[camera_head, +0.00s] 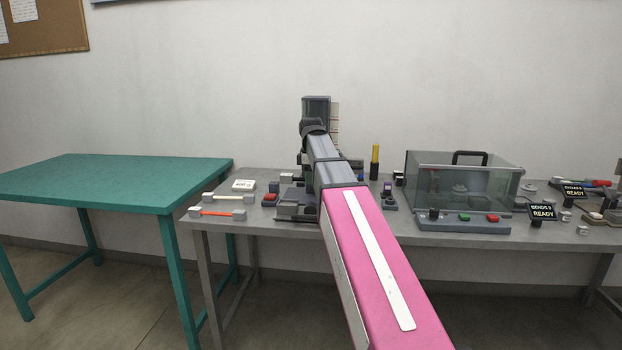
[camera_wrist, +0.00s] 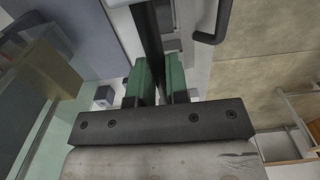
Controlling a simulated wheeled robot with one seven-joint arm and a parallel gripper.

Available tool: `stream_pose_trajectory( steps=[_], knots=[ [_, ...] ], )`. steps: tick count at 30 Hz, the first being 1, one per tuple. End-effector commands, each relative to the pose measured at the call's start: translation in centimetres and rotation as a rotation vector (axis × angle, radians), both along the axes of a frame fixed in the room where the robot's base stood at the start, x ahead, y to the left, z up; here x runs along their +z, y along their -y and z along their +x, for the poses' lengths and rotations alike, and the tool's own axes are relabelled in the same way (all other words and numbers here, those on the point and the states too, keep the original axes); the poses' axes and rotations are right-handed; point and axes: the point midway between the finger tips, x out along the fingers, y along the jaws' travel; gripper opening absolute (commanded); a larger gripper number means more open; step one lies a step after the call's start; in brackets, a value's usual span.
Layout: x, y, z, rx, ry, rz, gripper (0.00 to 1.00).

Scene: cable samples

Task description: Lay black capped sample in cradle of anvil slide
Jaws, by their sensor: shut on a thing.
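In the wrist view my gripper (camera_wrist: 157,84) has green finger pads closed on a dark, bar-like thing (camera_wrist: 152,30). It looks like the black sample; its ends and caps cannot be made out. In the head view my pink and grey arm reaches over the bench and hides my fingers and what they hold. A grey machine with a tall column (camera_head: 316,104) stands behind my arm. A low grey base (camera_head: 292,211) shows beside the arm, perhaps part of the anvil slide. Its cradle cannot be made out.
An orange sample (camera_head: 217,212) and a pale sample (camera_head: 230,197) lie at the left end of the grey bench. A clear-walled chamber (camera_head: 462,180) stands right of my arm. A yellow-topped post (camera_head: 375,160) stands between. A green table (camera_head: 110,182) at left is bare.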

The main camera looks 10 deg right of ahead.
Motion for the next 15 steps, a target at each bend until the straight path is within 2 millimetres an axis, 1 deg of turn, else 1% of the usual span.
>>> stream_pose_trajectory(
  steps=[8,15],
  knots=[
    [-1.5,0.0,-0.1,0.0,-0.001,0.0,0.0],
    [-3.8,0.0,-0.1,0.0,-0.002,0.001,0.0]
  ],
)
